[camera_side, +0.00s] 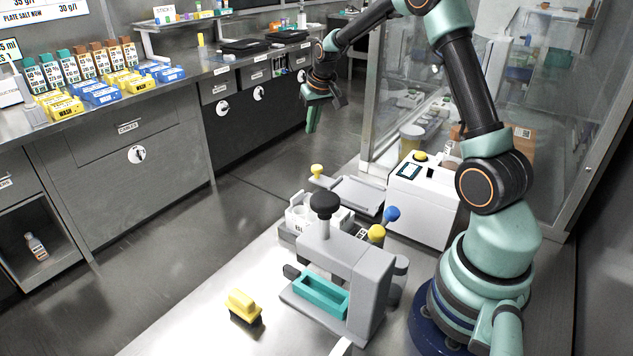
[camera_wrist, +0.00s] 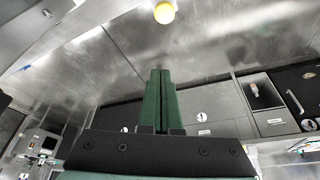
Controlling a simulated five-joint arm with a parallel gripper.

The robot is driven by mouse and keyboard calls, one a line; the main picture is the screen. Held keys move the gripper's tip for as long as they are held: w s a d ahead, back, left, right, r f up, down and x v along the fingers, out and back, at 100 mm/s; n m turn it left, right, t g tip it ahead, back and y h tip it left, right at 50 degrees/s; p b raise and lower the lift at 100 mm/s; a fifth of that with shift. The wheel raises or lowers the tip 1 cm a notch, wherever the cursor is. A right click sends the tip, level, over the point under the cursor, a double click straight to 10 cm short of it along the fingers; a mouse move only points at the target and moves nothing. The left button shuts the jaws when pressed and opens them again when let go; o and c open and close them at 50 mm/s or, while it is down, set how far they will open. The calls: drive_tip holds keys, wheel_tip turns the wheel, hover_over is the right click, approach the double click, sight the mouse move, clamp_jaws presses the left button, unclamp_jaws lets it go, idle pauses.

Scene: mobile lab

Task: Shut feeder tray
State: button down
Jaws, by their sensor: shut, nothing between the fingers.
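The feeder tray (camera_side: 357,194) appears to be the flat grey tray sticking out to the left of a white machine (camera_side: 424,208). A yellow knob (camera_side: 317,170) stands at the tray's outer left end. In the wrist view a yellow ball (camera_wrist: 164,12), likely that knob, shows at the top edge. My gripper (camera_side: 311,128) is shut and empty, with its green fingers pointing down. In the side view it appears above the knob with a clear gap. In the wrist view my gripper (camera_wrist: 160,72) shows its two fingers together, below the yellow ball in the picture.
A grey press-like device (camera_side: 367,265) with a black knob and teal trough stands in front of the tray. A white holder (camera_side: 298,215) sits beside it. A yellow block (camera_side: 243,305) lies on the bench. A glass enclosure (camera_side: 440,90) stands behind. Drawered counters line the left.

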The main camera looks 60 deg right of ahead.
wheel_tip(320, 180, down, 9)
drive_tip(key=shift+s+a+f, duration=0.15)
drive_tip(key=shift+s+a, duration=0.1)
drive_tip(key=shift+s, duration=0.1)
idle(0.5)
drive_tip(key=shift+s, duration=0.15)
hover_over(351, 185)
drive_tip(key=s+a, duration=0.1)
drive_tip(key=s, duration=0.1)
drive_tip(key=shift+w+a, duration=0.1)
drive_tip(key=shift+w, duration=0.1)
idle(0.5)
